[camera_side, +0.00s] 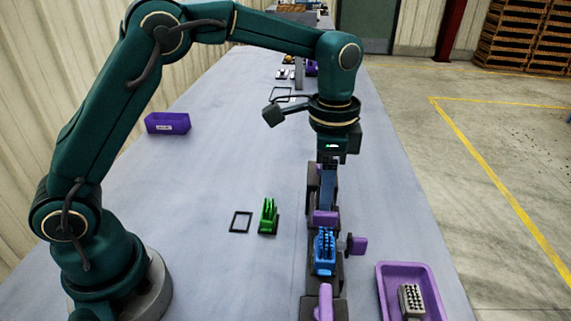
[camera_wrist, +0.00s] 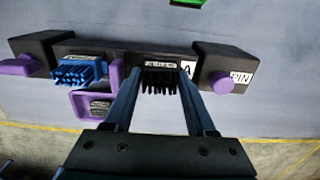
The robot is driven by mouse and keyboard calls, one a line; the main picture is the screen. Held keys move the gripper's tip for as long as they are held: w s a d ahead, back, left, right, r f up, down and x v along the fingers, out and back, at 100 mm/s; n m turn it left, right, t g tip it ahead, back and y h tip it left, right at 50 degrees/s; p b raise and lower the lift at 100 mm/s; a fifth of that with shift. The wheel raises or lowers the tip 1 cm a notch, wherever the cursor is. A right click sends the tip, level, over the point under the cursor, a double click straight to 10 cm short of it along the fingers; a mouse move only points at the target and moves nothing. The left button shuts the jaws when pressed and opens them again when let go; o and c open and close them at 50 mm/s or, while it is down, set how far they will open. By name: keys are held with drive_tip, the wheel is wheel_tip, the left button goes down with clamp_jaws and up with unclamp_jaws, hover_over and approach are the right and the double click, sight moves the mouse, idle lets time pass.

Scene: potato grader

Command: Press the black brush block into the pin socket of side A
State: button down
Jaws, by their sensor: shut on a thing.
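My gripper (camera_wrist: 158,92) is shut on the black brush block (camera_wrist: 160,82), whose dark bristles show between the two blue fingers in the wrist view. The block is at the dark fixture (camera_wrist: 205,56), beside a white label reading A (camera_wrist: 187,68). A PIN label (camera_wrist: 241,77) is on the end block to the right. I cannot tell whether the black block is fully down in its socket. In the side view my gripper (camera_side: 328,188) points straight down at the far part of the fixture, and the black block is not clearly visible there.
A blue brush block (camera_side: 324,248) stands in the nearer part of the fixture, with a purple knob (camera_side: 358,245) at its right. A purple tray (camera_side: 385,290) holds a grey block (camera_side: 411,299). A green brush block (camera_side: 268,216) stands left, beside a black square outline (camera_side: 241,212).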

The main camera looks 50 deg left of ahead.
unclamp_jaws()
idle(0.3)
drive_tip(key=shift+r, duration=3.5)
